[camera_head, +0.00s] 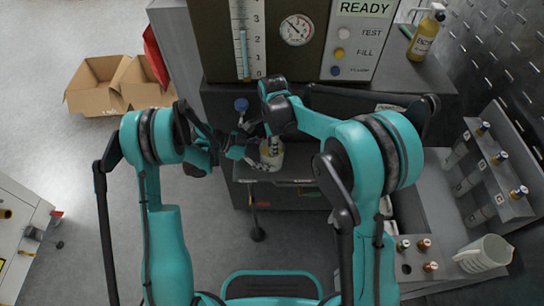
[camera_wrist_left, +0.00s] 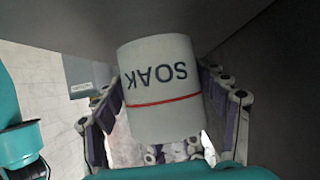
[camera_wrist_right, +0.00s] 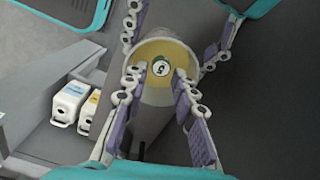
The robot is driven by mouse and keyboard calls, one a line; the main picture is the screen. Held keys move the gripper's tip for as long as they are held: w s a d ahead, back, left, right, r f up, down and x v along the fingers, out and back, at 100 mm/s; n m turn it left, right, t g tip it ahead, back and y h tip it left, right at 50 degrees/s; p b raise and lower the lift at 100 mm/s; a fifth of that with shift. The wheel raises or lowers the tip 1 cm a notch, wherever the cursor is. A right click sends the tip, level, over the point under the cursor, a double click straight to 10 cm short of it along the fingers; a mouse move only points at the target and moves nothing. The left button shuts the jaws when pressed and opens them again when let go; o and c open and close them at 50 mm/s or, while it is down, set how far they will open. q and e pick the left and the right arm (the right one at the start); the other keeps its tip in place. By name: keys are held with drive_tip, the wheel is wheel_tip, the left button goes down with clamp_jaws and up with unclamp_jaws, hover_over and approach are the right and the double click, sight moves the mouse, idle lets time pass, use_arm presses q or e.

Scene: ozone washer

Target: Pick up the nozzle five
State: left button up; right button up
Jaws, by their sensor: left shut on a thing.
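A pale cup marked SOAK (camera_wrist_left: 160,90) is gripped between the fingers of my left gripper (camera_wrist_left: 165,105). It also shows in the head view (camera_head: 271,158), in front of the dark machine. In the right wrist view, nozzle five (camera_wrist_right: 161,68), a round pale top with a dark-ringed 5, sits inside the cup (camera_wrist_right: 150,95) against yellowish contents. Its lower part is hidden. My right gripper (camera_wrist_right: 158,74) is open over the cup, with one fingertip on each side of the nozzle; I cannot tell whether they touch it.
The machine with a gauge (camera_head: 296,29) and READY panel (camera_head: 365,9) stands behind. At right are a rack with several bottles (camera_head: 500,157), a jug (camera_head: 485,255) and small capped nozzles (camera_head: 424,243).

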wheel_tip(320, 180, down, 4)
drive_tip(key=shift+f, duration=0.1)
clamp_jaws()
idle(0.4)
drive_tip(key=shift+r, duration=5)
use_arm(q)
drive_tip(key=o, duration=0.9)
use_arm(e)
drive_tip(key=shift+w, duration=0.1)
use_arm(q)
drive_tip(key=shift+o, duration=0.2)
